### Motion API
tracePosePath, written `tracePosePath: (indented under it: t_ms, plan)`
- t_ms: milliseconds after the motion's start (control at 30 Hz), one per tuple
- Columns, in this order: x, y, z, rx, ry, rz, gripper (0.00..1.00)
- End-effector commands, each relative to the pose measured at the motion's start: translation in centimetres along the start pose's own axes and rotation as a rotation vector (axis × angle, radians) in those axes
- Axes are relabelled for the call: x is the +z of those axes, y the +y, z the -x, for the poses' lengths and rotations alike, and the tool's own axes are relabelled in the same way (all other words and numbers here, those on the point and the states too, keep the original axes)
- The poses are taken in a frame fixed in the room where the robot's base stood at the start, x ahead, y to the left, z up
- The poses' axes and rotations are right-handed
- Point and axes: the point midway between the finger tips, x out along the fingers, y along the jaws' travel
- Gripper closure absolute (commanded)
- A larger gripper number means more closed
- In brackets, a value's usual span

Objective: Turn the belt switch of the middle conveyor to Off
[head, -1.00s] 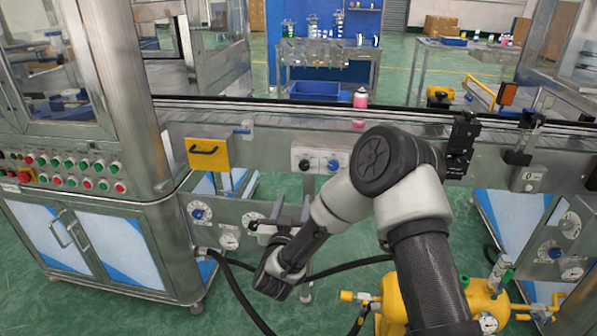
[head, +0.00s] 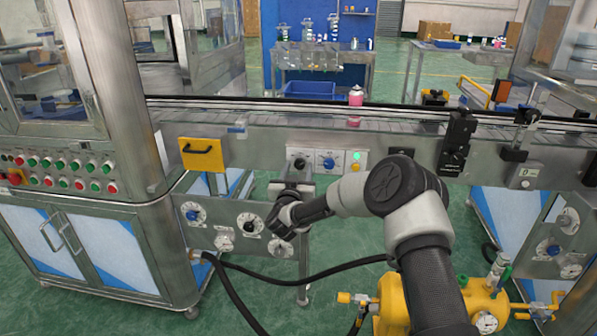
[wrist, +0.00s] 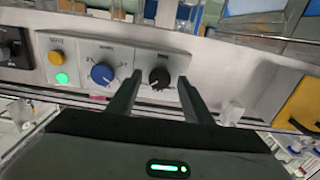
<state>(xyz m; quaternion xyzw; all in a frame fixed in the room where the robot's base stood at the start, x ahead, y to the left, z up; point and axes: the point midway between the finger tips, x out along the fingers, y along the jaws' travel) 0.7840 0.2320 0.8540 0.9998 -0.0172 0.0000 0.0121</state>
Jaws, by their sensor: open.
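A pale control panel on the middle conveyor's side carries a black knob (head: 299,164), a blue knob (head: 328,163) and a lit green light (head: 357,169) beside a yellow button (head: 357,156). In the wrist view the black knob (wrist: 159,78) lies between my fingertips, with the blue knob (wrist: 102,74) just left of them. The small labels are too blurred to read, so I cannot tell which knob is the belt switch. My gripper (wrist: 158,80) is open and faces the panel; I cannot tell whether it touches the knob. In the head view my gripper (head: 292,186) is just below the black knob.
A yellow handled plate (head: 202,154) is left of the panel. Below are gauges and a blue dial (head: 193,212). A pink can (head: 355,96) stands on the conveyor.

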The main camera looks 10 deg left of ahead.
Motion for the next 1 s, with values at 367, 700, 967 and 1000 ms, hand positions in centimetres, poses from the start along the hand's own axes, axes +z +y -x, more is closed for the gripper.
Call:
tracePosePath:
  t_ms: [367, 700, 967, 1000]
  plan:
    - [0.01, 0.05, -0.77, 0.0, 0.0, 0.0, 0.54]
    - [0.01, 0.05, -0.75, 0.0, 0.0, 0.001, 0.95]
    - [-0.14, 0.03, -0.75, 0.0, 0.001, 0.048, 0.95]
    - [-0.2, -0.04, -0.73, -0.001, 0.002, 0.065, 0.95]
